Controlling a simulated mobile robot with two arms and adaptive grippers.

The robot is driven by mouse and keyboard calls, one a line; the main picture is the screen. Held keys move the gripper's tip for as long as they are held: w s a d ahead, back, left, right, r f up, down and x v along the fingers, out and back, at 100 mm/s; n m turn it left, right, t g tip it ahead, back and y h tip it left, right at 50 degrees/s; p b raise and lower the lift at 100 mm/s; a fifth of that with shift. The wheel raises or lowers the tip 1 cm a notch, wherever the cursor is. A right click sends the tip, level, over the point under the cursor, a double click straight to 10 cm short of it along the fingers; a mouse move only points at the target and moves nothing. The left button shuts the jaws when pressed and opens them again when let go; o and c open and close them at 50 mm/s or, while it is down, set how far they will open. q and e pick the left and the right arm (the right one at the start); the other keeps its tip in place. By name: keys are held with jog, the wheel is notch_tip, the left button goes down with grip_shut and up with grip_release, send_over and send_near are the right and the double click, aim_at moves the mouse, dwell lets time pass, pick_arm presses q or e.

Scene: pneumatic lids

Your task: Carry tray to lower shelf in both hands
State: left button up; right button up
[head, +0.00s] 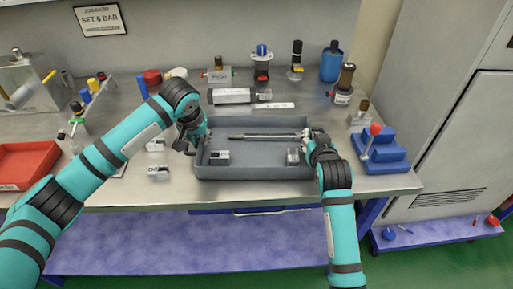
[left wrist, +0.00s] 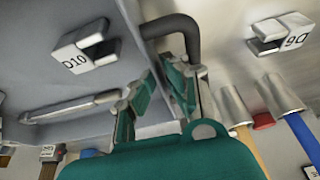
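The grey tray (head: 255,172) stands on the steel workbench and holds a long metal rod (head: 265,136) and two small grey blocks (head: 219,155) (head: 292,155). My left gripper (head: 190,140) is at the tray's left side. In the left wrist view its teal fingers (left wrist: 158,85) stand apart, close to the dark tray handle (left wrist: 180,25); I see no firm grip on it. My right gripper (head: 308,136) is at the tray's right side; its fingers are too small and hidden to judge. The blue-purple lower shelf (head: 180,243) lies under the bench, its visible part bare.
Several fittings and a blue canister (head: 331,66) stand behind the tray. A small block (head: 158,173) lies left of it. A grey cabinet (head: 445,130) is at the right.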

pick_arm(q)
grip_shut()
pick_arm(e)
grip_shut()
pick_arm(q)
jog(key=shift+r, duration=0.15)
pick_arm(e)
jog(key=shift+r, duration=0.15)
